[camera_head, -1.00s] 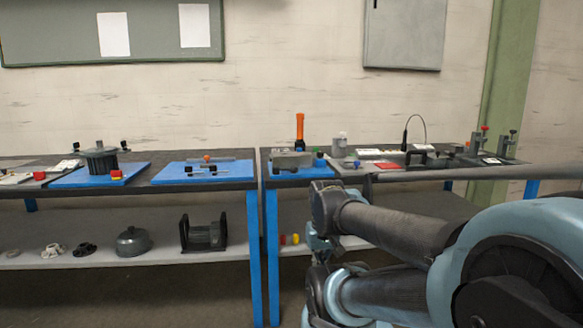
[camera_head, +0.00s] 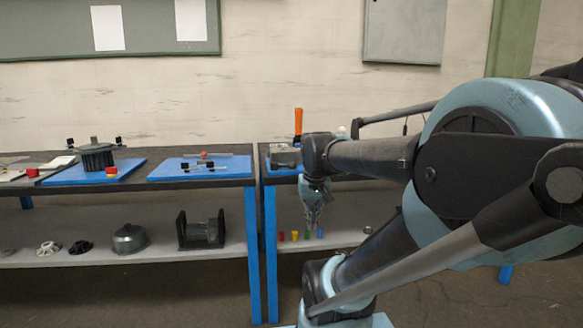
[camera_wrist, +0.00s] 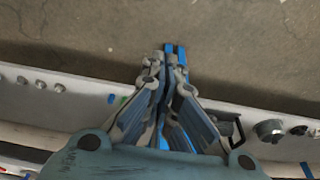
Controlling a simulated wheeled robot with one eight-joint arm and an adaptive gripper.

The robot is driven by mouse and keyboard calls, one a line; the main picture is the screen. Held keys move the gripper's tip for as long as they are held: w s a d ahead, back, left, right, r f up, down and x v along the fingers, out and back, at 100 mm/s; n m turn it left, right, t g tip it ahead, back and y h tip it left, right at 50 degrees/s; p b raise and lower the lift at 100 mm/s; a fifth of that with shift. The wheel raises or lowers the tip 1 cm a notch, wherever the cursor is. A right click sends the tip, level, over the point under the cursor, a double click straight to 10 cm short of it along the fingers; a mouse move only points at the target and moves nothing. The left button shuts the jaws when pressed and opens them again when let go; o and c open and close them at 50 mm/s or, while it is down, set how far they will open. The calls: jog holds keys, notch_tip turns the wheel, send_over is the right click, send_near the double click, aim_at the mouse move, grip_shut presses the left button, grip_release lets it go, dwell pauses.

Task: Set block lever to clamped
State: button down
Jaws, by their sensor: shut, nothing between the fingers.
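My gripper (camera_head: 313,218) hangs down in front of the bench's front edge, above the lower shelf. In the wrist view its fingers (camera_wrist: 167,60) come together and hold nothing. No part can be surely told as the block lever. A small fixture with an orange knob (camera_head: 204,155) sits on a blue mat (camera_head: 165,171) left of my gripper. A grey block (camera_head: 284,158) on another blue mat is partly hidden behind my arm, with an upright orange handle (camera_head: 298,122) by it.
A dark bench (camera_head: 236,172) with blue legs runs across. Its right part is hidden by my arm. The lower shelf (camera_head: 85,262) bears a black stand (camera_head: 200,230), a grey pot (camera_head: 130,239) and small coloured pieces (camera_head: 294,235). The floor in front is clear.

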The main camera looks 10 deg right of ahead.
aim_at(292, 164)
jog(key=w+r, duration=0.5)
jog(key=w, duration=0.4)
jog(key=w+a+r+m, duration=0.1)
jog(key=w+r, duration=0.5)
jog(key=w, duration=0.4)
jog(key=w+r, duration=0.6)
jog(key=w, duration=0.4)
jog(key=shift+a+r+m+t, duration=0.2)
jog(key=shift+r+m+t, duration=0.1)
jog(key=shift+t, duration=0.1)
jog(key=shift+f, duration=0.1)
jog(key=x, duration=0.3)
jog(key=w+x, duration=0.1)
jog(key=x, duration=0.7)
jog(key=shift+w+d+r, duration=0.3)
jog(key=shift+w, duration=0.1)
jog(key=shift+w+d+f, duration=0.1)
jog(key=shift+w, duration=0.35)
jog(key=shift+w+d+f, duration=0.1)
jog(key=shift+w, duration=0.35)
jog(key=shift+w+a, duration=0.1)
jog(key=shift+a, duration=0.05)
